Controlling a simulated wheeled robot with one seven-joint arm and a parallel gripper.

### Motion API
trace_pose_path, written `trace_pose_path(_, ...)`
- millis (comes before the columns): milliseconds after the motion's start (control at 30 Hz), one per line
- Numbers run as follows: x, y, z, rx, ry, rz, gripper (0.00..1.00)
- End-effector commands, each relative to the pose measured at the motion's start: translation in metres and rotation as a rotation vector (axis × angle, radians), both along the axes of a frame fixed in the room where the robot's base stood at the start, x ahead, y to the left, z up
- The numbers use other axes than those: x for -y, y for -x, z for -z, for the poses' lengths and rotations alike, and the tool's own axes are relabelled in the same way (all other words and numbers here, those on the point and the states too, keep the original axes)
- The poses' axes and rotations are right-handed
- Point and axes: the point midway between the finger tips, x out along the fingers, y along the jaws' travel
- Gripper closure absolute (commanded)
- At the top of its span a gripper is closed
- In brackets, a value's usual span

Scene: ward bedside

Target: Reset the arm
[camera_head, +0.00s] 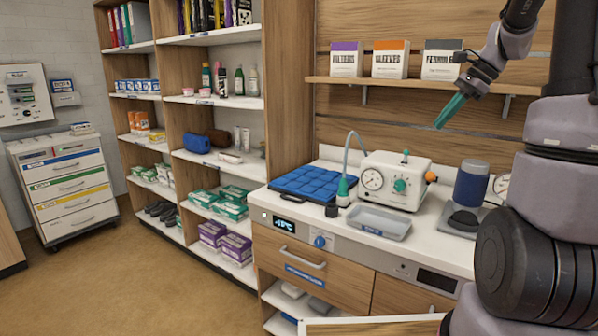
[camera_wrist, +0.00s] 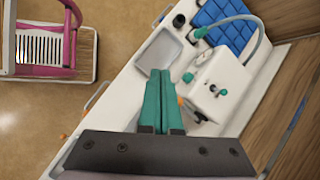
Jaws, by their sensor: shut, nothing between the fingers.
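My gripper (camera_head: 450,110) is raised in front of the wooden wall, above the right part of the white counter (camera_head: 440,225). Its green fingers point down and to the left in the head view. In the wrist view my gripper (camera_wrist: 161,75) has its two green fingers side by side, shut and empty. Below the fingers are a grey tray (camera_wrist: 159,50) and a white device (camera_wrist: 225,88) on the counter. The fingers appear apart from both. My arm fills the right side of the head view.
A blue segmented pad (camera_head: 308,182), the white device with a gauge (camera_head: 395,180), a metal tray (camera_head: 378,222) and a blue cylinder (camera_head: 472,183) stand on the counter. A wall shelf (camera_head: 430,82) holds boxes near my gripper. A pink-framed cart (camera_wrist: 45,45) stands on the floor.

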Motion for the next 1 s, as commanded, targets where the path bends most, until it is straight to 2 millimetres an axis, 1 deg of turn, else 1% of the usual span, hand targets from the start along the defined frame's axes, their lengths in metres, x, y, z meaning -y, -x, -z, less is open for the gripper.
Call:
trace_pose_path(33,-0.018,0.017,-0.014,0.056,0.049,-0.072,1.0)
trace_pose_path(100,-0.038,0.039,-0.027,0.127,0.118,-0.168,1.0)
trace_pose_path(167,-0.054,0.058,-0.036,0.189,0.18,-0.252,1.0)
trace_pose_path(200,-0.064,0.071,-0.04,0.23,0.221,-0.308,1.0)
trace_pose_path(267,-0.077,0.09,-0.047,0.294,0.284,-0.39,1.0)
trace_pose_path(400,-0.103,0.136,-0.054,0.44,0.438,-0.58,1.0)
trace_pose_path(500,-0.116,0.166,-0.054,0.538,0.545,-0.702,1.0)
trace_pose_path(600,-0.124,0.188,-0.052,0.618,0.637,-0.8,1.0)
trace_pose_path(700,-0.128,0.202,-0.05,0.674,0.7,-0.866,1.0)
trace_pose_path(800,-0.13,0.21,-0.048,0.702,0.738,-0.901,1.0)
trace_pose_path(1000,-0.13,0.212,-0.047,0.712,0.751,-0.913,1.0)
